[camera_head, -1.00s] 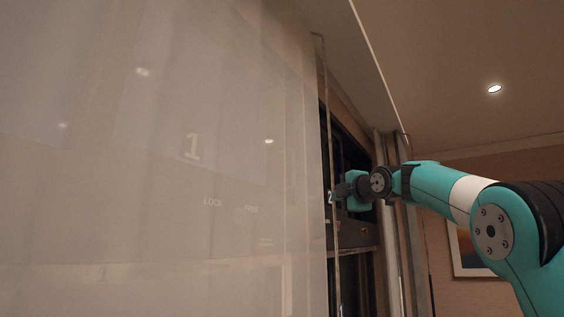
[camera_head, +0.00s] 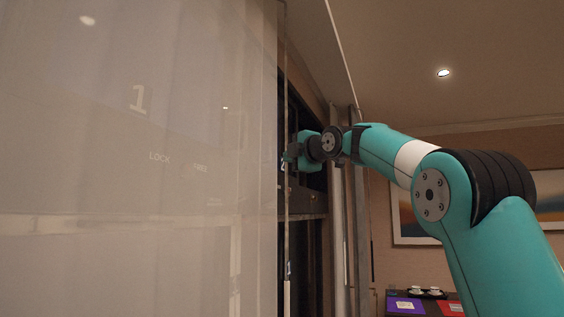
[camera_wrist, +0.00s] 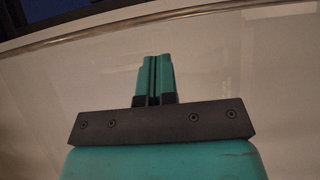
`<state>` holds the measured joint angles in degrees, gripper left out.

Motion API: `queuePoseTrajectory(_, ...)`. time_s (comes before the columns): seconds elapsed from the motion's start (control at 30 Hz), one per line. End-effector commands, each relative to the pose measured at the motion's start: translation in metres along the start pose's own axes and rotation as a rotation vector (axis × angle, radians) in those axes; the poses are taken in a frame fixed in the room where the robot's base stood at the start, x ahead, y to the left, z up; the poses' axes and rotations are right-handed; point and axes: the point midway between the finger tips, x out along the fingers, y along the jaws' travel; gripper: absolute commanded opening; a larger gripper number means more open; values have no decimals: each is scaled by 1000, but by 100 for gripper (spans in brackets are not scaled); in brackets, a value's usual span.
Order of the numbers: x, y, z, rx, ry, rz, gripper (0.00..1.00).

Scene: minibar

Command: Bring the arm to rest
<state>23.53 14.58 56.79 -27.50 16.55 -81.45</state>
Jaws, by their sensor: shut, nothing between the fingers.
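My gripper (camera_wrist: 154,60) is shut and empty in the wrist view, its two teal fingers side by side. Behind the fingers in that view is a pale, glossy panel (camera_wrist: 60,85). In the head view my teal and black arm reaches up and to the left, and my gripper (camera_head: 288,156) is at the edge of the large pale door panel (camera_head: 130,150), in front of a dark cabinet opening. Whether the fingers touch the panel I cannot tell.
The door panel fills the left of the head view. The dark cabinet (camera_head: 314,235) stands behind its edge. At lower right a dark table holds cups on a tray (camera_head: 427,294), a purple item (camera_head: 405,305) and a red one. A framed picture (camera_head: 408,220) hangs behind.

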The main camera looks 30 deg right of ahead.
Motion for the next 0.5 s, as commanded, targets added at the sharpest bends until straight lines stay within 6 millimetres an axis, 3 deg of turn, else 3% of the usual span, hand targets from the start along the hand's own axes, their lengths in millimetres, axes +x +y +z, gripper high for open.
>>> queuePoseTrajectory(0.03, -13, -8, 0, -1, -2, 2, 0)
queuePoseTrajectory(0.3, -76, -7, 9, 0, -15, -2, 0)
queuePoseTrajectory(0.5, -98, -4, 8, 1, -14, -4, 0)
